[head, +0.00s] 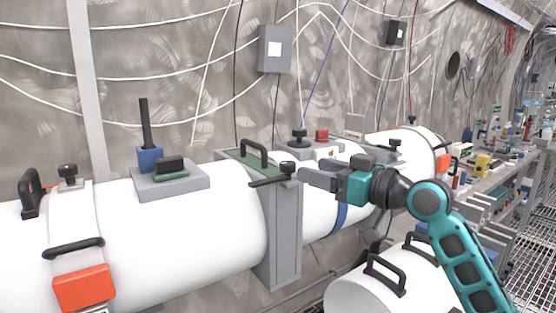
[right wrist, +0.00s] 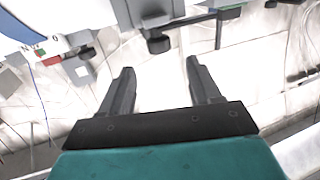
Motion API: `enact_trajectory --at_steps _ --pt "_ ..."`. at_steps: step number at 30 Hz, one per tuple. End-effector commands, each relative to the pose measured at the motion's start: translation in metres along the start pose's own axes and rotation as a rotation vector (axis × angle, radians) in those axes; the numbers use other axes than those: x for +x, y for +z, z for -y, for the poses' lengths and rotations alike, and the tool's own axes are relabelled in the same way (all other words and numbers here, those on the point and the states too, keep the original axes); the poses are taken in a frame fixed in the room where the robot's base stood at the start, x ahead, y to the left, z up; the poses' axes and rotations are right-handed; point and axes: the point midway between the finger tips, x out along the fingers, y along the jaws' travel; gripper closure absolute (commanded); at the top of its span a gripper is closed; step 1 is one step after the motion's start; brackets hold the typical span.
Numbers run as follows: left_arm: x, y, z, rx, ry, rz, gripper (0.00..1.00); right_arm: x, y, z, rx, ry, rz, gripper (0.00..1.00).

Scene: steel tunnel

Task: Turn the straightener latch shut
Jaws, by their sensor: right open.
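The straightener looks like a grey upright box (head: 283,235) with a green top (head: 243,157) and a black carry handle (head: 254,150), set across the white pipe. Its latch seems to be the black lever (head: 266,182) with a dark knob (head: 288,168) at the top right corner; the lever points left. My right gripper (head: 308,178) is just right of the knob, apparently apart from it. In the right wrist view the right gripper (right wrist: 160,80) is open and empty, with a dark knob (right wrist: 159,44) and a dark lever (right wrist: 190,20) beyond its fingertips. My left gripper is out of view.
White pipe sections (head: 190,235) run left and right of the box. An orange-red block (head: 82,288) is at the lower left, and a blue block (head: 150,158) stands on a grey plate (head: 168,185). A lower white cylinder (head: 360,295) with black handles lies below my right arm.

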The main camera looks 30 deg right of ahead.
Motion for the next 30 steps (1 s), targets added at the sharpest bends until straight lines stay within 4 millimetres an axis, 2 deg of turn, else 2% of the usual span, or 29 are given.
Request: enact_trajectory --at_steps 9,15,20,27,30 --pt "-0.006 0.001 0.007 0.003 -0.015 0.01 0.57 0.067 -0.002 0.0 0.006 0.0 -0.003 0.37" --pt "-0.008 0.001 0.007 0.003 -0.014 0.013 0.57 0.092 0.0 0.0 0.004 0.001 -0.001 0.37" --pt "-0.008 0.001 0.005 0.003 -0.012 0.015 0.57 0.099 0.0 -0.001 0.001 0.002 0.0 0.37" --pt "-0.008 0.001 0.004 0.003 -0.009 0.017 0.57 0.1 0.001 0.0 0.001 0.002 0.0 0.37" --pt "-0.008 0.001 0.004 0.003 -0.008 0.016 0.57 0.1 0.001 0.0 0.001 0.002 0.0 0.46"
